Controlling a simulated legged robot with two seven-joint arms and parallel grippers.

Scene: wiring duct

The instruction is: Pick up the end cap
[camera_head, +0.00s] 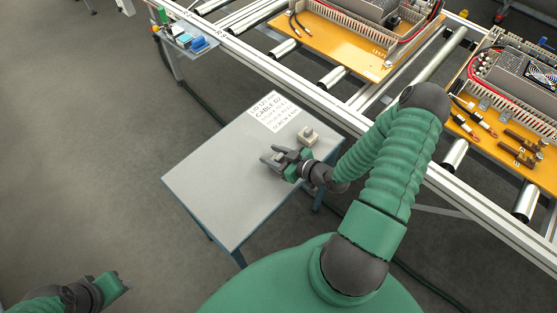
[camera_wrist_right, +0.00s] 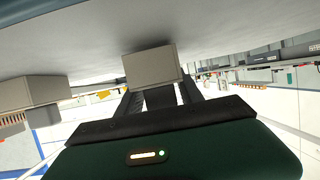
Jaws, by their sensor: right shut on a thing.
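My right gripper (camera_head: 276,157) is low over the small grey table, with its fingers shut on a small beige block, which I take to be the end cap (camera_wrist_right: 152,66). In the right wrist view the block sits at the fingertips, close to the grey table surface; I cannot tell whether it touches it. In the head view the fingers mostly hide it. A second beige block (camera_head: 307,137) stands on the table beside the gripper, and it also shows at the left of the wrist view (camera_wrist_right: 35,92). My left gripper (camera_head: 121,284) is at the lower left, away from the table; its opening is unclear.
The grey table (camera_head: 215,185) has a printed white sheet (camera_head: 272,110) at its back edge; its left and front are clear. Behind it runs a conveyor rail (camera_head: 300,95) with orange boards (camera_head: 340,45) carrying ducts and wiring. Small coloured bins (camera_head: 185,38) hang at the far left.

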